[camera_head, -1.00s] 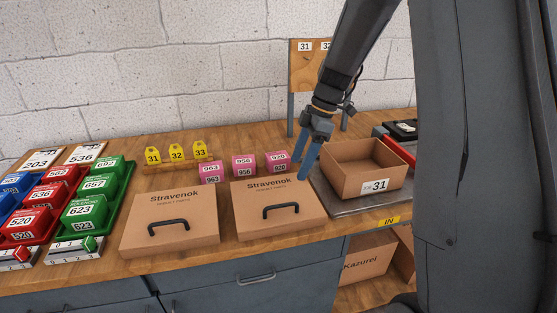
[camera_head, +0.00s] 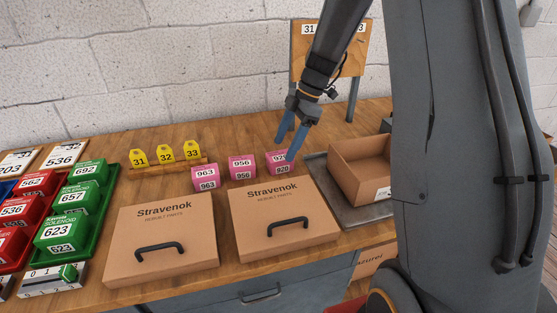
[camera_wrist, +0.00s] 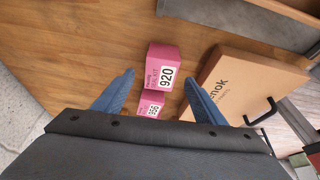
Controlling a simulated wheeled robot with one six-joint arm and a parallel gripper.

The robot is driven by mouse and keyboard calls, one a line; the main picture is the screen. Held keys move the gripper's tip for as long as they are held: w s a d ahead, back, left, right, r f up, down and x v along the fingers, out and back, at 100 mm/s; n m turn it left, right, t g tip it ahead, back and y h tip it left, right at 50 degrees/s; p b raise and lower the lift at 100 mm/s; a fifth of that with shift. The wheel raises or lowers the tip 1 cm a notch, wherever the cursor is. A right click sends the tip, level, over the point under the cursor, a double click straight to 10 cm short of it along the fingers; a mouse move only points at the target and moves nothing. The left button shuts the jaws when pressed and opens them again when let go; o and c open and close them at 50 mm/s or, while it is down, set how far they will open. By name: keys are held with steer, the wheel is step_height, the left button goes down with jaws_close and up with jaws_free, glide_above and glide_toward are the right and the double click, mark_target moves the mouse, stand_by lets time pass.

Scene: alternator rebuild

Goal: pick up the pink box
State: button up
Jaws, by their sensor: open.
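Three pink boxes stand in a row on the wooden bench: 963 (camera_head: 206,178), 956 (camera_head: 242,167) and 920 (camera_head: 282,162). My gripper (camera_head: 286,146) is open and empty, with its blue fingers pointing down at the 920 box, the rightmost one. In the wrist view the 920 box (camera_wrist: 166,69) shows between and just beyond the fingertips (camera_wrist: 158,77). The 956 box (camera_wrist: 151,104) is between the fingers lower in that picture, partly hidden. The 963 box does not show there. I cannot tell whether the fingers touch the 920 box.
Two closed Stravenok cartons (camera_head: 165,222) with black handles lie in front of the pink boxes. An open brown carton (camera_head: 358,165) sits on a grey tray to the right. Yellow numbered tags (camera_head: 166,153) stand behind left. A green tray (camera_head: 105,205) is farther left.

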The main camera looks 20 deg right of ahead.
mark_target(280, 155)
steer(key=shift+p+x, duration=1)
steer(key=shift+x, duration=1.45)
steer(key=shift+a, duration=0.1)
steer(key=c, duration=1.1)
